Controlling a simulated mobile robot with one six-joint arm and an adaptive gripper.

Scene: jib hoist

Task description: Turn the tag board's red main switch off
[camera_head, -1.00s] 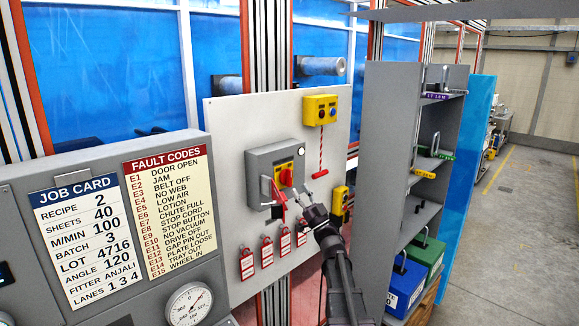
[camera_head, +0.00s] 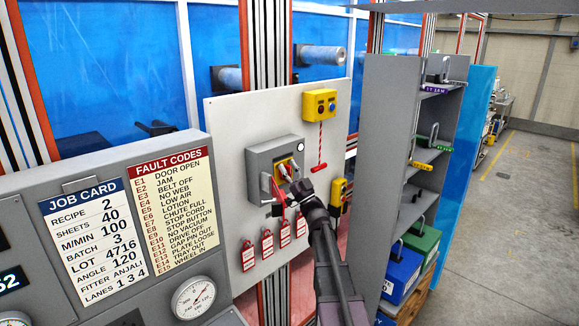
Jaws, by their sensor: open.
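The white tag board (camera_head: 222,135) stands upright at the middle of the head view. On it is a grey switch box (camera_head: 262,158) with a yellow plate (camera_head: 296,163) that bears the red main switch. The switch is now mostly hidden behind my gripper (camera_head: 288,180), whose fingers are at the front of the yellow plate. My gripper is open; whether a finger touches the switch I cannot tell. My arm reaches in from the lower right.
Several red padlock tags (camera_head: 267,243) hang along the board's lower edge, close below my gripper. A yellow button box (camera_head: 319,104) with a red pull cord is at upper right. A grey shelf (camera_head: 375,150) stands right of my arm; a fault-code panel (camera_head: 168,205) is left.

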